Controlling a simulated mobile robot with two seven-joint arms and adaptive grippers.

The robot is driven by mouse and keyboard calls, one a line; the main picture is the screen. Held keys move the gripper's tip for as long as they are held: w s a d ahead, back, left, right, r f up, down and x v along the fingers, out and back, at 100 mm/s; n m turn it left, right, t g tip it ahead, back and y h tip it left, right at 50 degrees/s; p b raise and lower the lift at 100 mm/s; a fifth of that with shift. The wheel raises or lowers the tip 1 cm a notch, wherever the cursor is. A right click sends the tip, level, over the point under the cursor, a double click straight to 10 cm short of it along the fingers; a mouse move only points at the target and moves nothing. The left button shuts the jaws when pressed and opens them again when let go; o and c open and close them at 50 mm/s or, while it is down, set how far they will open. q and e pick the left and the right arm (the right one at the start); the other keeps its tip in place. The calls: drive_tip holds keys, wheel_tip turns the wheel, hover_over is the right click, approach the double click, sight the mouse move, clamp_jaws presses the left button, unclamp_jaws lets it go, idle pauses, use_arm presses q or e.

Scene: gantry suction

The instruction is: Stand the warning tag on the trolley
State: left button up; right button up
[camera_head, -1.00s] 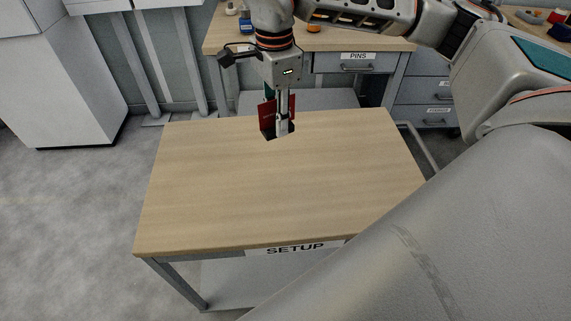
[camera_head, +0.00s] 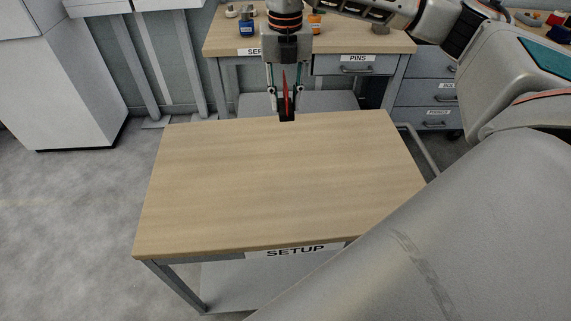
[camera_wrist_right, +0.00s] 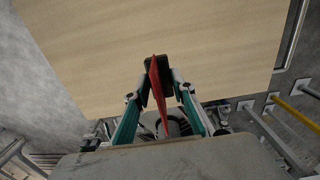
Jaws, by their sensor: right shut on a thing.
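The red warning tag (camera_head: 286,92) is between the fingers of my right gripper (camera_head: 286,98), seen edge-on, with a dark base (camera_head: 287,115) at its lower end. In the right wrist view the red tag (camera_wrist_right: 158,85) also stands between the fingers of my right gripper (camera_wrist_right: 157,98), which is shut on it, with the dark block (camera_wrist_right: 158,68) at its far end. The trolley (camera_head: 270,185) has a bare wooden top and a SETUP label on its front. The tag is at the trolley's far edge; I cannot tell whether its base touches the top. My left gripper is not in view.
Behind the trolley stands a workbench (camera_head: 350,42) with labelled drawers, including PINS, and small bottles (camera_head: 247,27) on it. A white cabinet (camera_head: 62,85) stands at the left. The trolley's top is clear, and floor shows at the left.

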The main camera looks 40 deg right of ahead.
wheel_tip(320, 180, down, 20)
drive_tip(key=shift+r, duration=0.15)
idle(0.4)
drive_tip(key=shift+f, duration=0.2)
drive_tip(key=o, duration=1.1)
wheel_tip(320, 180, up, 12)
drive_tip(key=shift+r, duration=0.2)
